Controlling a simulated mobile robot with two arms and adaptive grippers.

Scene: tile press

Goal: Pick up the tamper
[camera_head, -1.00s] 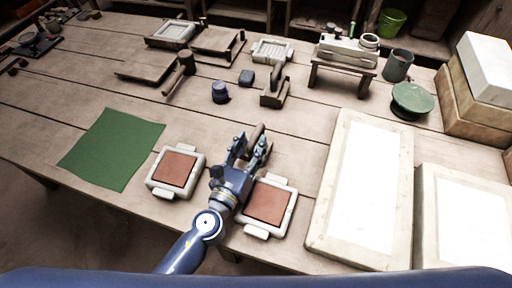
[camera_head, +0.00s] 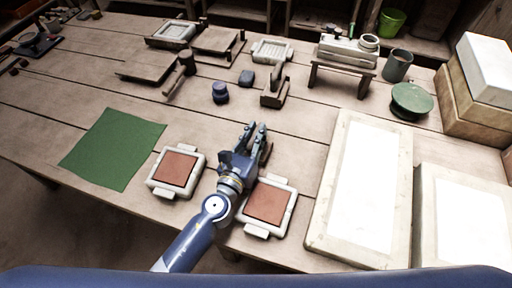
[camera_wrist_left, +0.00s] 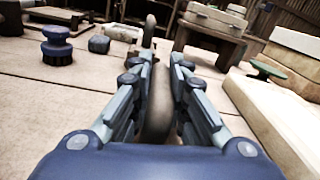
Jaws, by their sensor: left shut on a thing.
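The tamper (camera_wrist_left: 158,108), a grey-brown rounded upright piece, stands between the two fingers in the left wrist view. My left gripper (camera_head: 256,130) is shut on it, with a finger pressed along each side. In the head view my gripper and wrist hide most of the tamper, so its lower end cannot be made out. The gripper is low over the table, just behind the right-hand clay tile frame. My right gripper is not in view.
Two pale frames with clay tiles (camera_head: 176,169) (camera_head: 266,204) lie near the front edge. A green mat (camera_head: 112,148) is left. A dark blue knob (camera_head: 220,92) and a wooden stand (camera_head: 273,97) are behind. Large white-topped slabs (camera_head: 362,190) fill the right.

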